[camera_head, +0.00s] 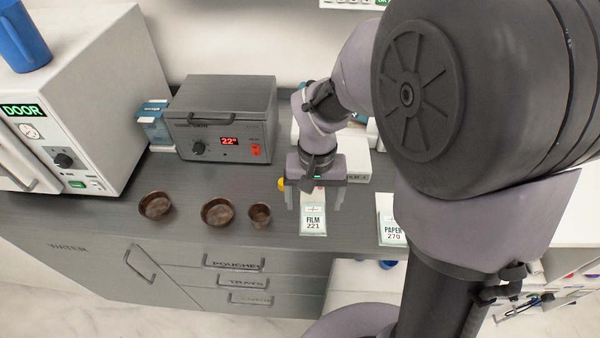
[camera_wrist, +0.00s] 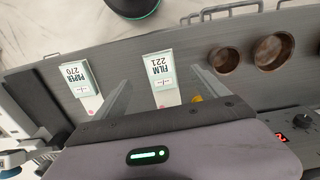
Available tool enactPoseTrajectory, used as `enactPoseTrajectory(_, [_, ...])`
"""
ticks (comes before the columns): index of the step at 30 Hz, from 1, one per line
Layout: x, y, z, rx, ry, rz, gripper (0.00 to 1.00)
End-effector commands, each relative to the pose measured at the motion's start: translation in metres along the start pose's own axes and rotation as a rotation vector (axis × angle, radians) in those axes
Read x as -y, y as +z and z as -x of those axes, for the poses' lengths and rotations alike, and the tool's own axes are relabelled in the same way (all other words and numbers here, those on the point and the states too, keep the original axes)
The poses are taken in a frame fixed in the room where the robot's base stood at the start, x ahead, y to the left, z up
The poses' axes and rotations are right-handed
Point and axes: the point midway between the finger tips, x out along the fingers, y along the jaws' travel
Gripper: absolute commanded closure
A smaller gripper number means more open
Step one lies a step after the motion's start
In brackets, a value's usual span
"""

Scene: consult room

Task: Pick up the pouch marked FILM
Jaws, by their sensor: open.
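The pouch marked FILM 221 (camera_head: 313,222) lies flat on the dark grey counter, near its front edge. It also shows in the wrist view (camera_wrist: 160,76), label upside down, between the lines of my fingers. My gripper (camera_head: 314,205) is above the far end of the pouch. In the wrist view my gripper (camera_wrist: 160,90) has its two fingers spread wide, with nothing held between them. I cannot tell the exact height of the fingertips above the counter.
A pouch marked PAPER 270 (camera_head: 391,222) lies to the right of it. Several brown bowls, including a small one (camera_head: 260,214), stand to the left. A grey box with a red 22° display (camera_head: 222,125) and a white DOOR unit (camera_head: 100,80) stand behind. A yellow thing (camera_head: 282,184) is beside my gripper.

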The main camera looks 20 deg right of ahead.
Motion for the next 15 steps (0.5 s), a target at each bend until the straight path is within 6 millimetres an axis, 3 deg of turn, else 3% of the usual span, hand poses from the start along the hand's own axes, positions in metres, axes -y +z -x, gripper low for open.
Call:
enactPoseTrajectory(1, [0.0, 0.001, -0.019, 0.002, 0.001, 0.001, 0.16])
enactPoseTrajectory(3, [0.0, 0.0, -0.032, 0.001, 0.001, 0.0, 0.16])
enactPoseTrajectory(10, [-0.001, -0.001, -0.054, 0.0, 0.0, -0.002, 0.16])
enactPoseTrajectory(15, [-0.002, -0.004, -0.089, 0.001, 0.0, 0.0, 0.16])
